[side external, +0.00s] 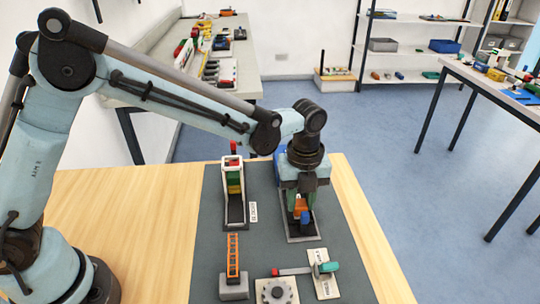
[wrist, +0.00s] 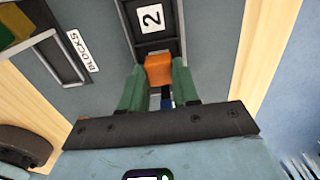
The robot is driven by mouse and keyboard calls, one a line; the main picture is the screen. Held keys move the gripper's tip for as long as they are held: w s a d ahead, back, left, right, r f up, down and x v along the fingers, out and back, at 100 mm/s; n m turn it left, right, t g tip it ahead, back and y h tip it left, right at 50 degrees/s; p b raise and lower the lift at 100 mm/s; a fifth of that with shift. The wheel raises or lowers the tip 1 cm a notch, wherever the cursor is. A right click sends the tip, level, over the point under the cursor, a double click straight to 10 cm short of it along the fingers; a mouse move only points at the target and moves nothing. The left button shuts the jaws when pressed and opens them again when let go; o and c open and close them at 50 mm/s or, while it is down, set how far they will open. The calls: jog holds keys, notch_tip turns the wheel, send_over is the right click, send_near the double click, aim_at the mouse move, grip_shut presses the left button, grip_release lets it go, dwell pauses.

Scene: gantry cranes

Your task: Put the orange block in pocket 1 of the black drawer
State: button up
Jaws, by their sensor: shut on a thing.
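The orange block (wrist: 158,70) is held between the green fingers of my gripper (wrist: 158,88) in the wrist view. In the side view my gripper (side external: 302,190) points down over the black drawer, and the orange block (side external: 301,203) shows between its fingers. The black drawer (wrist: 155,45) lies behind the block in the wrist view, with a white "2" label in it. Its pale edge (side external: 303,239) shows in the side view. No label for pocket 1 is readable. A small blue part (side external: 304,217) sits just below the block. Whether the block touches the drawer is unclear.
A blocks holder (side external: 235,218) with green, yellow and red parts stands left of the drawer, beside a BLOCKS label. An orange rack (side external: 233,257), a gear (side external: 276,291) and a red-and-green lever (side external: 300,270) are in front. The grey mat's right side is clear.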

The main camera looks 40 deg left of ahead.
jog(key=shift+f, duration=0.4)
dwell(0.3)
jog(key=o, duration=1)
jog(key=shift+o, duration=0.2)
jog(key=shift+r, duration=3.5)
jog(key=shift+a+r, duration=0.1)
